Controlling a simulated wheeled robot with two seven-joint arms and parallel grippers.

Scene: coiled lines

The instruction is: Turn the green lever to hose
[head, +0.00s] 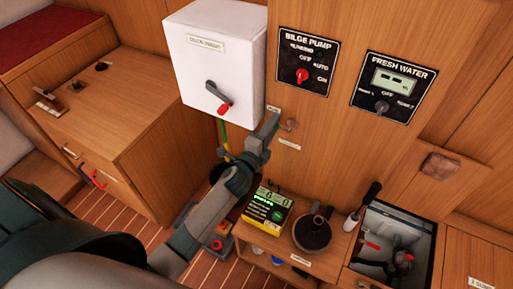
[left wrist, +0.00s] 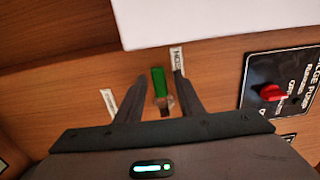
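The green lever (left wrist: 158,82) shows in the left wrist view, on the wooden panel just below the white box. It stands between the two fingers of my left gripper (head: 268,131), with gaps on both sides. The gripper is open. A label reading HOSE (left wrist: 177,59) is by the right fingertip, and a second label (left wrist: 108,102) is beside the left finger, too blurred to read. In the head view the gripper is at the panel beside a small brass fitting (head: 291,124), and I cannot make out the green lever there. My right gripper is out of view.
The white box (head: 215,52) with a red-tipped handle (head: 222,108) juts out above the gripper. The bilge pump panel (head: 306,62) and fresh water panel (head: 393,87) are to its right.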

